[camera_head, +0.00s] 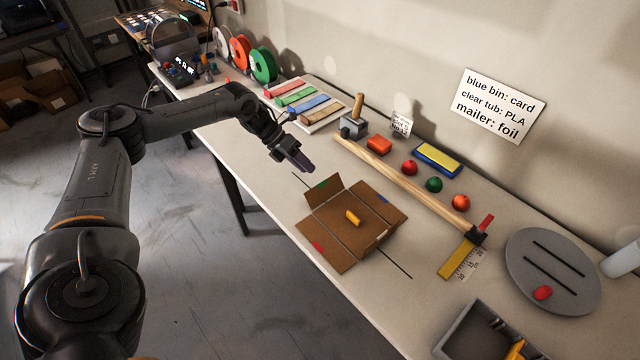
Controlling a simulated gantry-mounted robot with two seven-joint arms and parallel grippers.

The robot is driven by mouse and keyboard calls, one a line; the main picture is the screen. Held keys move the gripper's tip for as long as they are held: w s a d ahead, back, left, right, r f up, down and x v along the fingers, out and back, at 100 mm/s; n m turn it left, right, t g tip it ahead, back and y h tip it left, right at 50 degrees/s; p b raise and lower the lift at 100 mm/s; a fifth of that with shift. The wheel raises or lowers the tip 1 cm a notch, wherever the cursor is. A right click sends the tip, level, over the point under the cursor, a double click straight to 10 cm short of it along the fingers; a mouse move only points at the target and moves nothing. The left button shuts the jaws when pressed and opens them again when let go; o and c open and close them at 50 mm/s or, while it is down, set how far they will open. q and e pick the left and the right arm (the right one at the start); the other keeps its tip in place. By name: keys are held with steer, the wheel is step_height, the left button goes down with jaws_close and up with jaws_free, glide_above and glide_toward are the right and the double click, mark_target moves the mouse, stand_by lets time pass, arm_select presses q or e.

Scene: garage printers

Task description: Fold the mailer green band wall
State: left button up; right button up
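The cardboard mailer (335,238) lies opened out on the white table, with a small yellow block (352,217) on its middle panel. Its green band wall (324,194) is at the far left side and looks raised at an angle. The red band wall (326,255) and blue band wall (380,199) look spread out flat. My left gripper (301,165) is above and behind the green band wall, apart from it, pointing down and right. Its fingers are dark and small, so I cannot tell whether they are open. My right gripper is out of view.
A wooden rail (400,185) runs behind the mailer, with red, green and orange balls beyond it. A grey round plate (555,270) and a grey tray (465,330) stand to the right. Coloured bars (300,100) lie at the back. Table in front of the mailer is clear.

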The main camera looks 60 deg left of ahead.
mark_target(322, 183)
arm_select(q)
steer(key=b+x, duration=0.1)
steer(key=x, duration=0.7)
steer(key=shift+w+d+f, duration=0.1)
steer(key=shift+d+f, duration=0.05)
steer(key=shift+f, duration=0.05)
steer(key=shift+c, duration=0.3)
jaws_close()
